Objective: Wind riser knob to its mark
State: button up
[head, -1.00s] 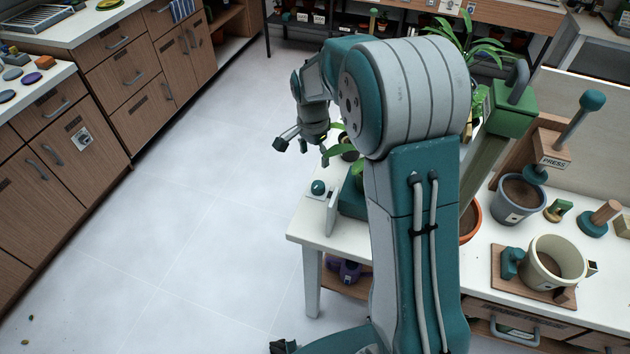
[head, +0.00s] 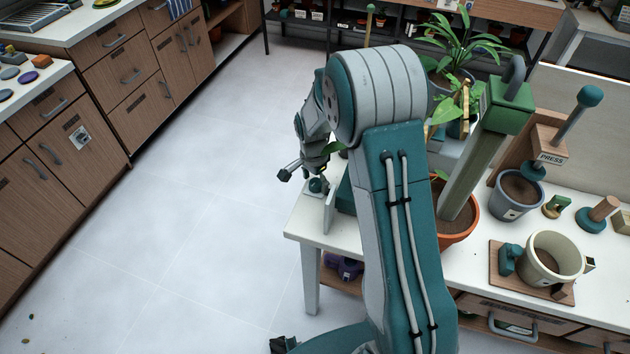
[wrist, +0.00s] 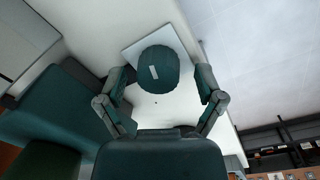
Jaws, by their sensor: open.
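The riser knob (wrist: 158,72) is a round, ribbed dark teal knob with a short white line on its face. It stands on a pale square plate (wrist: 180,42), and also shows at the left end of the white bench in the head view (head: 317,186). My gripper (wrist: 161,80) is open, with one finger to each side of the knob and visible gaps between. In the head view my gripper (head: 302,174) is just above and left of the knob. A tiny dark dot (wrist: 155,103) lies below the knob; I cannot tell whether it is the mark.
A dark teal block (wrist: 55,110) stands left of the knob in the wrist view. Potted palms (head: 462,50), a green post (head: 475,165) and a cream pot (head: 555,257) stand farther along the bench.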

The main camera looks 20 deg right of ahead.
jog(key=shift+c, duration=0.4)
jog(key=c, duration=1.1)
jog(key=shift+n, duration=0.4)
jog(key=n, duration=0.4)
jog(key=shift+n, duration=0.4)
jog(key=n, duration=0.4)
jog(key=shift+s+n, duration=0.1)
jog(key=shift+n, duration=0.3)
jog(key=shift+f+n, duration=0.1)
jog(key=shift+n, duration=0.2)
jog(key=o, duration=1.2)
jog(key=shift+a, duration=0.1)
